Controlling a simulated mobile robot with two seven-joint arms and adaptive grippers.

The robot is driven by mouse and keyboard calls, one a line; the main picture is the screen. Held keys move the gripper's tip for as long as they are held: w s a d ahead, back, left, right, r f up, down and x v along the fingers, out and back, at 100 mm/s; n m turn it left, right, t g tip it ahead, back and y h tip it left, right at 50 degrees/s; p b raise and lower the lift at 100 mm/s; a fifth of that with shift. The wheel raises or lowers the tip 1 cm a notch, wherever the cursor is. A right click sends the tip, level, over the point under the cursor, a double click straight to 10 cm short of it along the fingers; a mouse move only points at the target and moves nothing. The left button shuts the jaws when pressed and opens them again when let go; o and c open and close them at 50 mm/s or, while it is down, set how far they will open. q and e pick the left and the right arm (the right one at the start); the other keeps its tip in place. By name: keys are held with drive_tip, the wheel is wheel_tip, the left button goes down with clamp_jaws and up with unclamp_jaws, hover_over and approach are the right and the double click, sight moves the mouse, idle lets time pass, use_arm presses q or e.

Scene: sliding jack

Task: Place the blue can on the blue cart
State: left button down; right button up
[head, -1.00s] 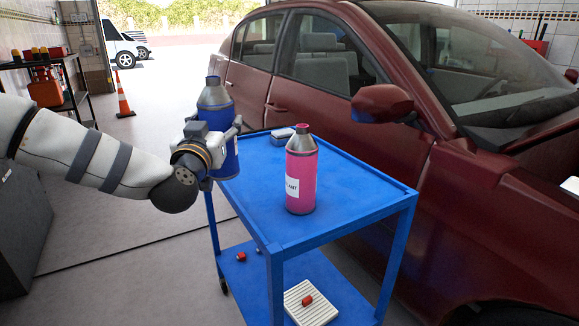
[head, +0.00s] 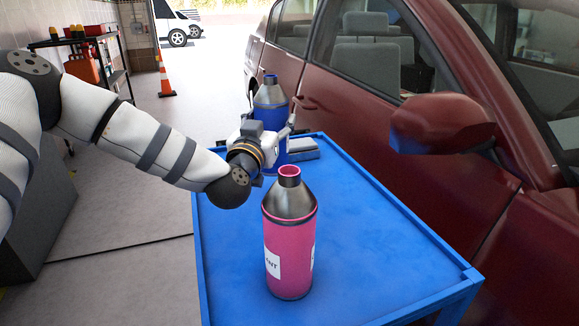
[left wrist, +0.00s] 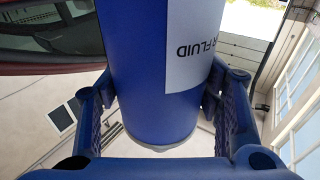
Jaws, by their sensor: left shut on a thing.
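The blue can (head: 271,98), with a dark grey shoulder and a blue rim, is upright in my left gripper (head: 270,137) at the far end of the blue cart (head: 345,225). My left gripper is shut on it, with the fingers on both sides of the can. In the left wrist view the blue can (left wrist: 150,75) fills the middle, with a white label reading "FLUID", between the fingers of my left gripper (left wrist: 160,110). Its lower end is partly hidden by my arm in the head view, so I cannot tell whether it touches the cart top. My right gripper is not in view.
A pink can (head: 289,235) stands upright on the near part of the cart. A dark red car (head: 400,190) stands close along the cart's right side. The cart's middle is clear.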

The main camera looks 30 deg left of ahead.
use_arm(q)
wheel_tip(320, 180, down, 6)
drive_tip(key=shift+s+r+b, duration=0.1)
drive_tip(key=shift+b, duration=0.45)
drive_tip(key=shift+r, duration=0.15)
drive_tip(key=c, duration=0.5)
unclamp_jaws()
drive_tip(key=shift+f, duration=0.2)
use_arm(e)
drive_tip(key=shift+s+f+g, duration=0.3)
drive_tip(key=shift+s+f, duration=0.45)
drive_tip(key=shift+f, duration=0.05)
use_arm(q)
drive_tip(key=shift+r, duration=0.25)
drive_tip(key=p+v, duration=0.1)
drive_tip(key=v, duration=1.1)
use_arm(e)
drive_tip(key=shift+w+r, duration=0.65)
